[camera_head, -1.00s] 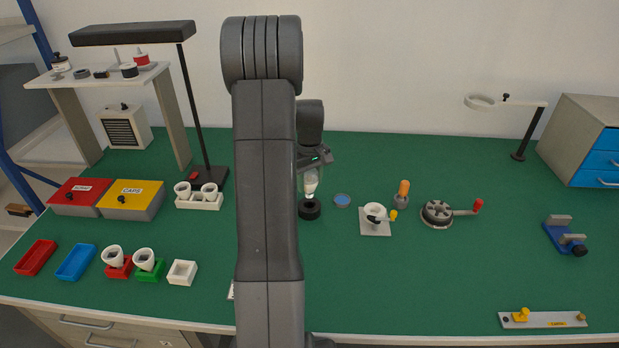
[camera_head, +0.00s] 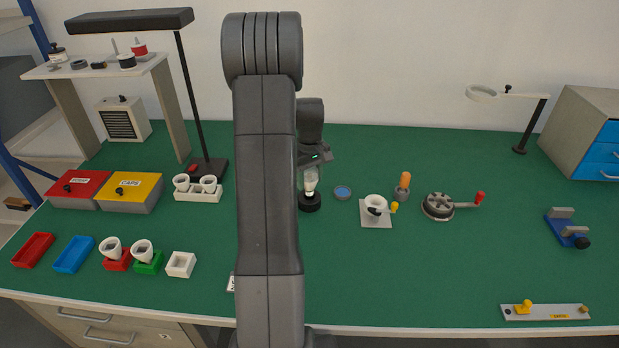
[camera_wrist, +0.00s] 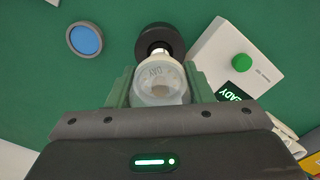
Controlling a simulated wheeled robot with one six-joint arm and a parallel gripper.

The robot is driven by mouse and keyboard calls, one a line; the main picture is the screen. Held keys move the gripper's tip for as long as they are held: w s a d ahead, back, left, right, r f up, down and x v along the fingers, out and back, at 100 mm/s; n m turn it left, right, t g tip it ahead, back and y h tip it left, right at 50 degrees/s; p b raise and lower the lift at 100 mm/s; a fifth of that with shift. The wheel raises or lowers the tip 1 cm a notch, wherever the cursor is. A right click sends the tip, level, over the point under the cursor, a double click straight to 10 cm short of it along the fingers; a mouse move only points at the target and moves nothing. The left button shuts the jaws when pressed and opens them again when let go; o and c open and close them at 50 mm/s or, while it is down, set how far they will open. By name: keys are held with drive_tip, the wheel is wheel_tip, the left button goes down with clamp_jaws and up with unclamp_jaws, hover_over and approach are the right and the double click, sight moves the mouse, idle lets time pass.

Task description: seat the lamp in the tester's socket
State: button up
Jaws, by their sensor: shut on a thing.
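The lamp (camera_wrist: 157,72) has a frosted, lettered globe and a narrow metal base pointing away from the wrist. It also shows in the head view (camera_head: 310,181), upright just above the black round socket (camera_head: 310,202). In the wrist view the lamp's base overlaps the dark opening of the socket (camera_wrist: 172,35). I cannot tell how far the base is inside it. A white tester box (camera_wrist: 225,60) with a green button (camera_wrist: 240,62) and a "READY" display stands beside the socket.
A round blue-topped dish (camera_head: 342,192) lies just right of the socket. A white plate with a cup (camera_head: 376,210) and an orange-handled tool (camera_head: 404,185) stand further right. White cups in a holder (camera_head: 198,190) stand to the left. The front middle of the green bench is clear.

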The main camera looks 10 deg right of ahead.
drive_tip(key=shift+f, duration=0.15)
drive_tip(key=shift+f+b, duration=0.4)
drive_tip(key=shift+f, duration=0.1)
drive_tip(key=shift+f+b, duration=0.55)
drive_tip(key=shift+f, duration=0.3)
idle(0.7)
drive_tip(key=o, duration=1)
wheel_tip(320, 180, up, 14)
drive_tip(key=shift+f, duration=0.1)
